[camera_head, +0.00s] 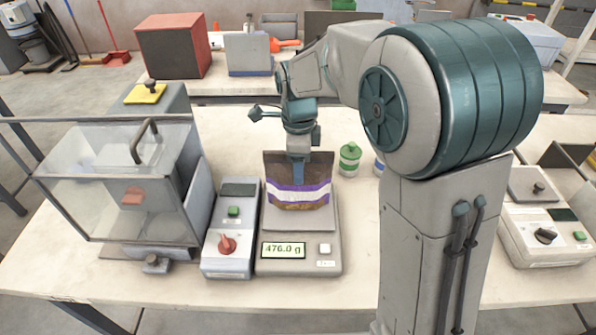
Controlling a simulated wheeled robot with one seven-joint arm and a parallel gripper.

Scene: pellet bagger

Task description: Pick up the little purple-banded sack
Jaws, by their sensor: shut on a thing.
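The little purple-banded sack (298,200) is brown with a purple and white band. It stands upright on the pan of a weighing scale (300,263), whose display reads 476.0 g. My gripper (298,168) comes down from above and is shut on the top of the sack. The fingers partly cover the sack's upper middle. The sack appears to be on or just above the pan; I cannot tell which.
A control box (230,245) with a red knob stands left of the scale, beside a clear-walled hopper (120,190). A red box (172,45) is on the back table. Bare tabletop lies behind the scale.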

